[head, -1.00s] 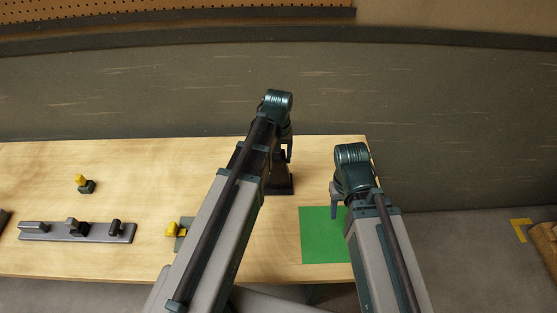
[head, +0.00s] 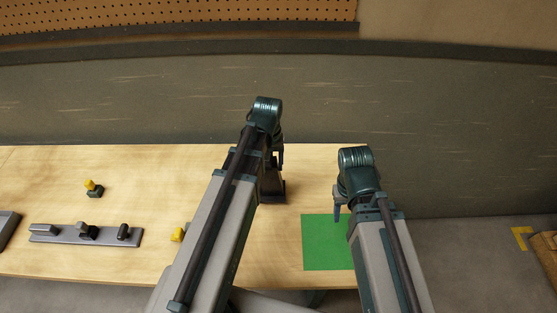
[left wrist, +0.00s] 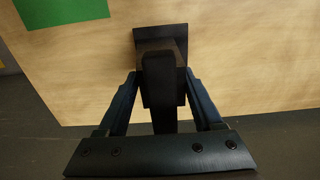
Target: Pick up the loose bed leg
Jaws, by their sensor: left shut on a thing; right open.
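The bed leg is a dark post on a square foot (head: 272,197), upright near the middle of the table in the head view. In the left wrist view the dark leg (left wrist: 158,72) stands between my left gripper's fingers. My left gripper (head: 277,160) is shut on it; the fingers also show in the left wrist view (left wrist: 160,88). My arm hides part of the leg in the head view. I cannot tell whether its foot touches the table. My right gripper (head: 340,213) is open and empty by the green mat (head: 320,250).
The wooden table (head: 50,185) carries a grey rail (head: 65,234) with dark blocks at the left. A yellow-topped dark piece (head: 94,189) stands behind it. Another yellow piece (head: 178,234) is partly behind my left arm. A dark grey wall (head: 450,130) runs behind.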

